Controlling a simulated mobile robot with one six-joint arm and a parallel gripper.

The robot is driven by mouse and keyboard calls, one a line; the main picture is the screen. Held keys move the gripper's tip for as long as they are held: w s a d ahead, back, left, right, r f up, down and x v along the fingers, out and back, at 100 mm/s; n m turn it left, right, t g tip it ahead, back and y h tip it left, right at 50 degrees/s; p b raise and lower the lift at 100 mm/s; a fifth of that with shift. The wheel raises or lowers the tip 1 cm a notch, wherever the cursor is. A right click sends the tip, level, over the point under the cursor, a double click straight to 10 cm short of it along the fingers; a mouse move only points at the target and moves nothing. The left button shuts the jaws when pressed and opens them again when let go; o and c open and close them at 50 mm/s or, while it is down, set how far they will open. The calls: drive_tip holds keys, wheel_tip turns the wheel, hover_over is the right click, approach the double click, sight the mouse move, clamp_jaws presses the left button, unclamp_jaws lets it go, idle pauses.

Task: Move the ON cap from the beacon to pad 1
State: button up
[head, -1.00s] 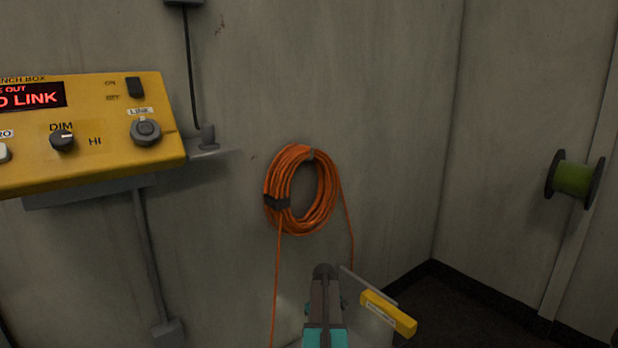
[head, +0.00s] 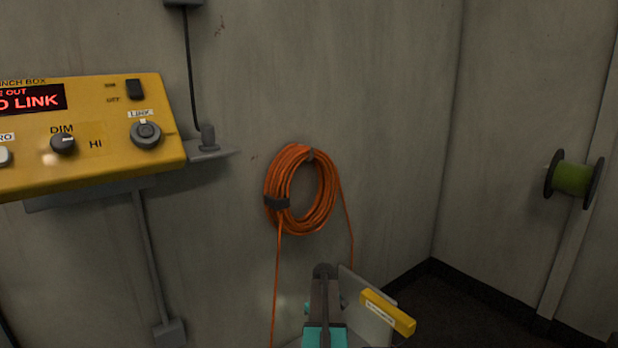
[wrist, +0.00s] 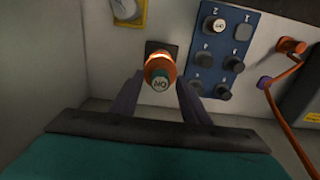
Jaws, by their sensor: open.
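The beacon, with a glowing orange-white band (wrist: 159,57), stands on a dark square base in the wrist view. The ON cap (wrist: 160,83) is on its near end, a dark greenish cap with a pale label. My gripper (wrist: 158,88) is open, one dark finger on each side of the cap. I cannot tell whether either finger touches it. A blue panel (wrist: 231,55) to the right bears several numbered places. Beacon, cap and panel are not in the head view.
A yellow-framed gauge (wrist: 128,10) is at the top. The head view shows a yellow control box (head: 100,150), an orange cable coil (head: 302,190) and a green spool (head: 573,179).

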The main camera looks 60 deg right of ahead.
clamp_jaws()
drive_tip(key=shift+r, duration=0.25)
drive_tip(key=shift+r+p, duration=0.35)
drive_tip(key=shift+p, duration=0.2)
drive_tip(key=shift+r+p, duration=2.25)
drive_tip(key=shift+r, duration=0.15)
drive_tip(key=shift+d, duration=0.2)
